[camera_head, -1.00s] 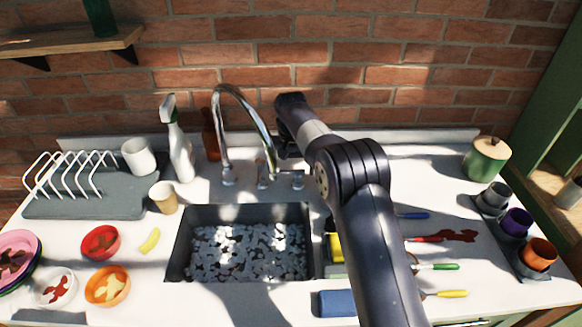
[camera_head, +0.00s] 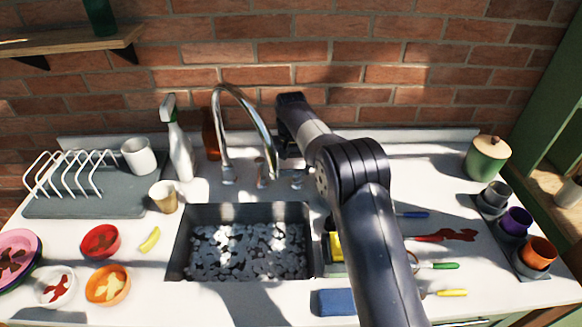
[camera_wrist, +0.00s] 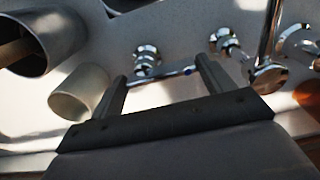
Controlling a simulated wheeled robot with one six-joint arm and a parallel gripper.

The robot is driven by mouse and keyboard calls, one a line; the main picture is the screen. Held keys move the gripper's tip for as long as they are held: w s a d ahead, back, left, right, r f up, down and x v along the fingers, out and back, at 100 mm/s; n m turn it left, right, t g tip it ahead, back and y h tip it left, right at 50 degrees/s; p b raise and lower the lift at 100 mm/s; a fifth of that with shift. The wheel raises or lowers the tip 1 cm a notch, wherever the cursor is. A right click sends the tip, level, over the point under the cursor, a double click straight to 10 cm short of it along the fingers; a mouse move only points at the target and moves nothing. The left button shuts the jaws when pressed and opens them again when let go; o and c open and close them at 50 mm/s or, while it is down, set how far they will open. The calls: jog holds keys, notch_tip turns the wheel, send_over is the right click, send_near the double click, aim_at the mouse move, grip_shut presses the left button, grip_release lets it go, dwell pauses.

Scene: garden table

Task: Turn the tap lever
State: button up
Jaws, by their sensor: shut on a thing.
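The chrome tap (camera_head: 264,140) with its high curved spout stands behind the sink (camera_head: 247,212). Its base fittings show just left of my arm in the head view. In the wrist view, the slim chrome tap lever (camera_wrist: 172,72), with a small blue mark, lies across the gap between the two fingers of my gripper (camera_wrist: 160,77). My gripper is shut on the lever. Two chrome fittings of the tap and part of the spout show beyond the fingers. In the head view my fingertips are mostly hidden by the wrist and arm.
A spray bottle (camera_head: 178,142) and a brown bottle (camera_head: 210,134) stand left of the tap. Cups, a dish rack (camera_head: 70,172) and bowls are on the left. Paint tools, coloured cups and a green pot (camera_head: 487,160) are on the right. The brick wall is close behind.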

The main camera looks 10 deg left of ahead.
jog(key=shift+n, duration=0.3)
jog(key=n, duration=0.1)
jog(key=n+p, duration=0.1)
jog(key=n, duration=0.1)
jog(key=shift+s+d, duration=0.15)
jog(key=shift+s, duration=0.15)
jog(key=n, duration=0.5)
jog(key=shift+s+d, duration=0.25)
jog(key=shift+n, duration=0.3)
jog(key=o, duration=1)
notch_tip(320, 180, up, 11)
jog(key=shift+f+b, duration=0.1)
jog(key=shift+b, duration=0.35)
